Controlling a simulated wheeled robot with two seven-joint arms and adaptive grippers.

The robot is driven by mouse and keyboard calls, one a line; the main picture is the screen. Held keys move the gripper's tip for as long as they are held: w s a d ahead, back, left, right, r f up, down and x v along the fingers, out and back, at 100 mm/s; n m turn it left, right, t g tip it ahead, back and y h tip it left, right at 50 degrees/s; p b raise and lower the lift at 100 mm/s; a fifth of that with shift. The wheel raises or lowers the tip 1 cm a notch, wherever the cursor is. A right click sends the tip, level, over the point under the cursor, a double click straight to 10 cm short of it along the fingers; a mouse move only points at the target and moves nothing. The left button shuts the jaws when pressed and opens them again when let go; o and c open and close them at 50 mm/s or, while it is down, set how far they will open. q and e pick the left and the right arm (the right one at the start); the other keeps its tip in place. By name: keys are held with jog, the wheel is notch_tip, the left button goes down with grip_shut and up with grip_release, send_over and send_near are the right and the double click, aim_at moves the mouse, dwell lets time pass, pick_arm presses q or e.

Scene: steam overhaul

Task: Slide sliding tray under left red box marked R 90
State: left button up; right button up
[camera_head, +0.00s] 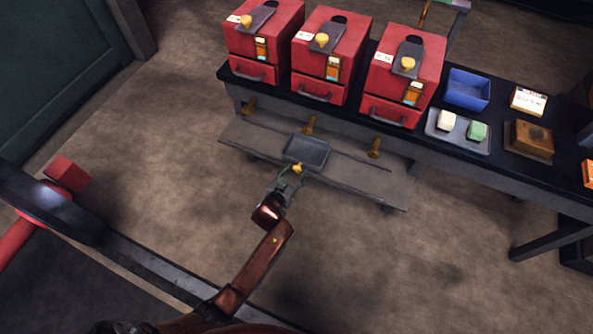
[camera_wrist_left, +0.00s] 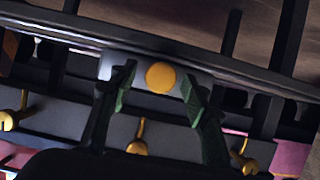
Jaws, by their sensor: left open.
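Three red boxes stand in a row on the dark bench: the left red box (camera_head: 262,42), the middle red box (camera_head: 331,52) and the right red box (camera_head: 404,72). Their small white labels are too small to read. The grey sliding tray (camera_head: 307,150) sits on the low shelf, in front of the middle brass spout. Its yellow knob (camera_head: 297,168) faces me. My left gripper (camera_head: 290,178) is at the tray's front. In the left wrist view the knob (camera_wrist_left: 161,77) shows between the open green fingers (camera_wrist_left: 161,80). Contact cannot be told. My right gripper is not in view.
Brass spouts (camera_head: 250,106) hang below the bench edge, above the low shelf (camera_head: 380,185). The shelf is clear left and right of the tray. A blue bin (camera_head: 467,90) and a grey tray (camera_head: 458,133) with two blocks stand on the bench's right.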

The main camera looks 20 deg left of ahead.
pick_arm(q)
jog(key=shift+c, duration=0.5)
grip_shut()
